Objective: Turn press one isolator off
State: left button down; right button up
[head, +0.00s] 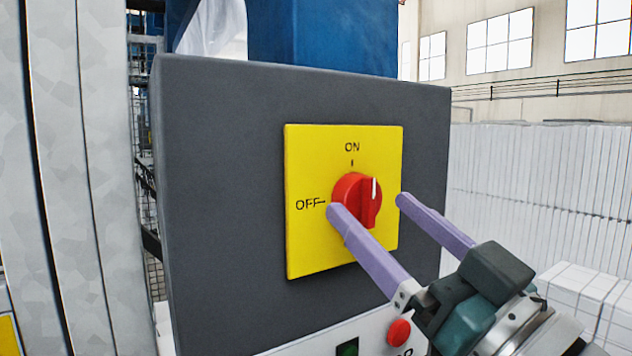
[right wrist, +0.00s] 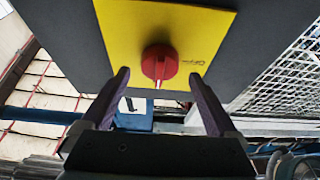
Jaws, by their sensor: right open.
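The press isolator is a red rotary knob (head: 357,199) on a yellow plate (head: 305,247) marked ON at the top and OFF at the left. The plate is on a dark grey box (head: 225,180). The knob's white line points up, toward ON. My right gripper (head: 366,204) is open, with its two purple fingers one on each side of the knob in the head view. In the right wrist view the knob (right wrist: 159,63) shows between and beyond the fingertips (right wrist: 159,75), with gaps on both sides. I cannot tell how deep the fingertips reach. My left gripper is not in view.
Below the box is a pale panel with a red button (head: 399,332) and a green button (head: 347,348). A blue column (head: 322,35) rises behind the box. Pale upright panels (head: 60,180) stand close at the left. White stacked foam blocks (head: 545,185) fill the right.

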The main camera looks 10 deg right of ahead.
aim_at(362, 200)
jog(key=shift+x, duration=1)
jog(key=shift+c, duration=0.3)
jog(key=shift+w, duration=0.1)
jog(key=c, duration=1.3)
